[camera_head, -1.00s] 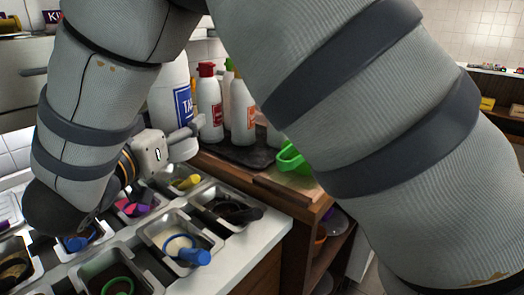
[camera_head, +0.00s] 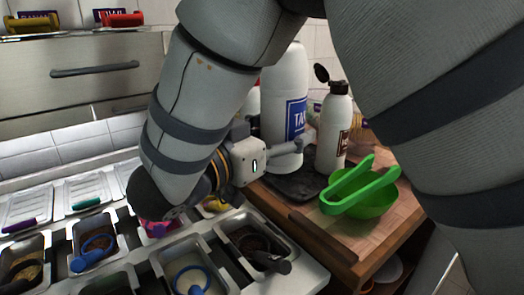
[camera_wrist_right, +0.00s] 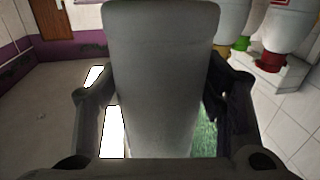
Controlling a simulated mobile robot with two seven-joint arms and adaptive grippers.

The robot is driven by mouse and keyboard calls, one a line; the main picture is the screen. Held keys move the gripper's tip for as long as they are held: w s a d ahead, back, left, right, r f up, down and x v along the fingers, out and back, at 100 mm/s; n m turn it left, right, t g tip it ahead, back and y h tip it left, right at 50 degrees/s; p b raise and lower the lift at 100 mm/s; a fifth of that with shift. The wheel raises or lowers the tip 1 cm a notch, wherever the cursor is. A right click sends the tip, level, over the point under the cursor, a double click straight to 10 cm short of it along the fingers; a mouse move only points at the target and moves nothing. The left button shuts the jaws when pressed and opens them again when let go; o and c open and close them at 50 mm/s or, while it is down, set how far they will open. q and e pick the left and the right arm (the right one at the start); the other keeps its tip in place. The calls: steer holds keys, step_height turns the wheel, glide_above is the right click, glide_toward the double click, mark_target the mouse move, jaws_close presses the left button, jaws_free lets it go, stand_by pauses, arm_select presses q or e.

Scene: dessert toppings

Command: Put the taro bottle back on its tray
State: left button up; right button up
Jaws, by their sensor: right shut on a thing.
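The taro bottle (camera_head: 285,100) is tall and white with a blue label, seen upright in the head view. My right gripper (camera_head: 274,152) is shut around its lower part. In the right wrist view the pale bottle (camera_wrist_right: 160,80) fills the space between the two dark fingers. The dark tray (camera_head: 297,187) lies on the wooden counter under and in front of the bottle. I cannot tell whether the bottle's base touches it. My left gripper is not in view.
A white bottle with an open black cap (camera_head: 334,125) stands right of the taro bottle. A green bowl (camera_head: 372,205) with green tongs sits at the counter's front right. Topping pans (camera_head: 190,270) line the left counter. My arm hides much of the back.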

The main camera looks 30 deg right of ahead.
steer(key=w+d+f, duration=0.2)
steer(key=d+f, duration=0.1)
steer(key=f, duration=0.1)
steer(key=w+d+f, duration=0.2)
steer(key=d+f, duration=0.1)
steer(key=f, duration=0.1)
steer(key=w+d+f+b, duration=0.1)
steer(key=w+d+f, duration=0.1)
steer(key=d+f, duration=0.2)
steer(key=shift+w, duration=0.3)
steer(key=shift+a+r, duration=0.15)
steer(key=o, duration=1.2)
steer(key=shift+s+f, duration=0.1)
steer(key=shift+f, duration=0.15)
steer(key=shift+c, duration=0.2)
